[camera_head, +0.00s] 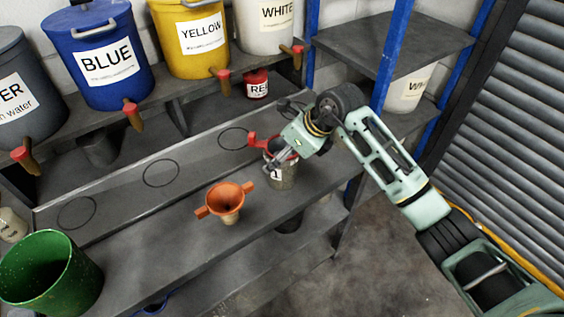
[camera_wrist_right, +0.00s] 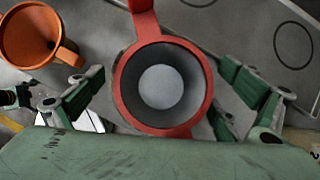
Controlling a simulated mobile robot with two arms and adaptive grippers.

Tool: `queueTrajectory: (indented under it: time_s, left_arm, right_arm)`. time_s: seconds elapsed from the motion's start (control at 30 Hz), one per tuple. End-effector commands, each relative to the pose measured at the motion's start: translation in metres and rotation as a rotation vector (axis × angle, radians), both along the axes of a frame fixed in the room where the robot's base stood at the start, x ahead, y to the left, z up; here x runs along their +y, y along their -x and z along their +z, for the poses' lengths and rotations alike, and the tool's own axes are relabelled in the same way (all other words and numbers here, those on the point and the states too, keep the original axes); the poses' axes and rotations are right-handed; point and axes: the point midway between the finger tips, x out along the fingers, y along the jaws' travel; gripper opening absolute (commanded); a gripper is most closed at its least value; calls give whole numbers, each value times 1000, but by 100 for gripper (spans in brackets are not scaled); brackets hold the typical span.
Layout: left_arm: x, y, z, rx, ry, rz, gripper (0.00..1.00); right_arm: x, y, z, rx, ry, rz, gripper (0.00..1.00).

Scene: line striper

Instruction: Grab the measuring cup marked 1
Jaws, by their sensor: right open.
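The measuring cup marked 1 (camera_head: 284,178) is a small metal cup with a label, standing on the grey bench in the head view. A red rim with tabs shows at its top. The wrist view looks down into its grey interior (camera_wrist_right: 160,87), framed by the red rim. My right gripper (camera_head: 279,157) is at the top of the cup and partly covers it. In the wrist view its green fingers are apart, one on each side of the cup. Whether they touch it cannot be told.
An orange funnel (camera_head: 227,199) stands left of the cup and shows in the wrist view (camera_wrist_right: 30,36). A green bucket (camera_head: 50,272) stands at the bench's left. Labelled blue (camera_head: 105,82) and yellow (camera_head: 192,56) dispensers stand behind. A blue rack post (camera_head: 391,55) is near my right arm.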

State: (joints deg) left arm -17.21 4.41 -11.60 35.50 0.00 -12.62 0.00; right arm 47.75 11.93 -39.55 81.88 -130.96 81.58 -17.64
Motion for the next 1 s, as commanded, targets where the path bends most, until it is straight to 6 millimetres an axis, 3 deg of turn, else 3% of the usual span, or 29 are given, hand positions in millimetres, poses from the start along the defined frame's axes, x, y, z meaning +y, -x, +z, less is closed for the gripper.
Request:
queueTrajectory:
  time_s: [0.23,0.9,1.0]
  left_arm:
    - [2,0,0,0,-2,1,91]
    - [4,-1,0,-1,-5,2,91]
    - [4,-1,0,-1,-5,2,91]
  right_arm:
    - [1,-1,-2,-2,0,0,94]
    - [1,-1,-1,-1,-1,0,35]
    - [1,-1,-1,-2,-1,0,34]
